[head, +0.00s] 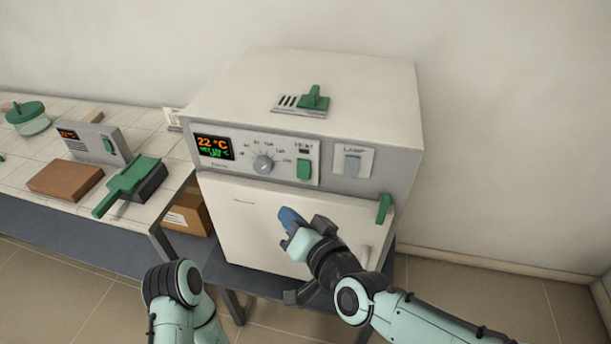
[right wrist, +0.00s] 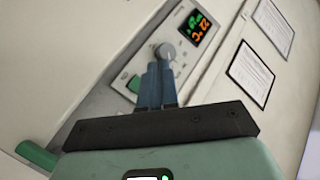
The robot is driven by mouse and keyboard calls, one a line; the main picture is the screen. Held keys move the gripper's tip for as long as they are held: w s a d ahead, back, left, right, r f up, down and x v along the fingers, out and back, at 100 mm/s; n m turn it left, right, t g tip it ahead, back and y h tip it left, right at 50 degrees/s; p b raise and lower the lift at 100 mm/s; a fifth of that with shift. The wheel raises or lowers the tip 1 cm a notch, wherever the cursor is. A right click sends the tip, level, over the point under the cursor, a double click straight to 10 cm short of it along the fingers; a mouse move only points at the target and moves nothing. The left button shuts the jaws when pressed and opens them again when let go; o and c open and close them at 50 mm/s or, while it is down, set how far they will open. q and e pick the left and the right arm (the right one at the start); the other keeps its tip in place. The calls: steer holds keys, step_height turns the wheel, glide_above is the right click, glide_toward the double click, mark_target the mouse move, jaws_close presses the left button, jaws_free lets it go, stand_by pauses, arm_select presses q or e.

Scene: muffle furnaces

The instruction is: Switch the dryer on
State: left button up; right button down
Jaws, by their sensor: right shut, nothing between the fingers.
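The dryer (head: 300,110) is a large cream box with a grey control panel, standing on a dark stand. Its display (head: 214,147) is lit and reads 22 °C. To the right of it are a round dial (head: 263,165), a green switch (head: 304,171) under the word HEAT, and a grey LAMP switch (head: 352,164). The door (head: 250,222) is shut. My right gripper (head: 288,216) is shut and empty, in front of the door and below the panel. In the right wrist view its blue fingers (right wrist: 157,84) point toward the panel and partly cover it. My left gripper is out of view.
A tiled bench (head: 75,220) on the left holds a brown block (head: 65,180), a small grey device (head: 92,142) and a green-handled tool (head: 125,183). A green door handle (head: 383,208) sits at the dryer's right. A cardboard box (head: 189,215) stands beside the dryer.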

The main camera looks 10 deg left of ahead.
mark_target(303, 170)
steer(key=w+f+b, duration=0.1)
steer(key=w+b, duration=0.2)
steer(key=w, duration=0.5)
steer(key=shift+w+d, duration=0.15)
steer(key=shift+w, duration=0.25)
stand_by(1.8)
steer(key=shift+w+f+b, duration=0.1)
steer(key=shift+w+b, duration=0.25)
steer(key=shift+w, duration=0.05)
steer(key=shift+w, duration=0.35)
stand_by(0.4)
steer(key=shift+s, duration=0.1)
steer(key=shift+s, duration=0.7)
